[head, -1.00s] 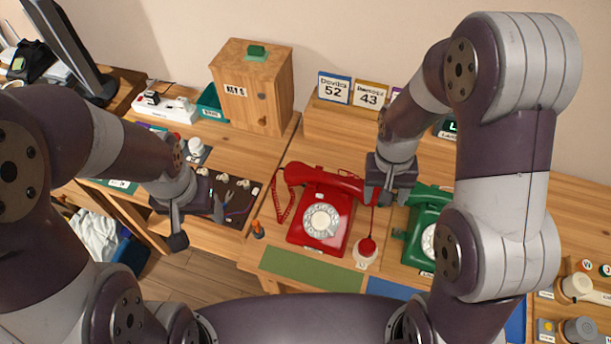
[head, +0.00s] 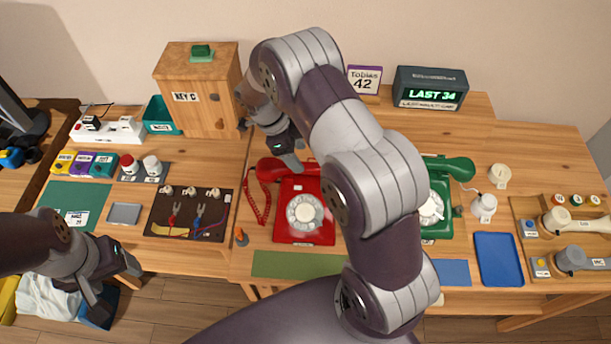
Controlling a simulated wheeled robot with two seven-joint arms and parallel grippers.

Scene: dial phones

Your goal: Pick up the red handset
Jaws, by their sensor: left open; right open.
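The red dial phone (head: 304,219) stands on the wooden table, left of the green dial phone (head: 433,208). Its red handset (head: 269,171) lies across the top of the phone, with a coiled red cord hanging at the left. My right gripper (head: 291,164) is open over the handset. It hides part of the handset, and I cannot tell whether it touches. My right arm hides the handset's right end and the phone's right side. My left gripper (head: 117,289) is open and empty at the lower left, in front of the table edge, far from the handset.
A wooden key box (head: 196,95) stands behind at the left. A dark tool mat (head: 190,214) lies left of the red phone. A green mat (head: 297,265) lies in front of it. A blue tray (head: 498,259) lies at the right.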

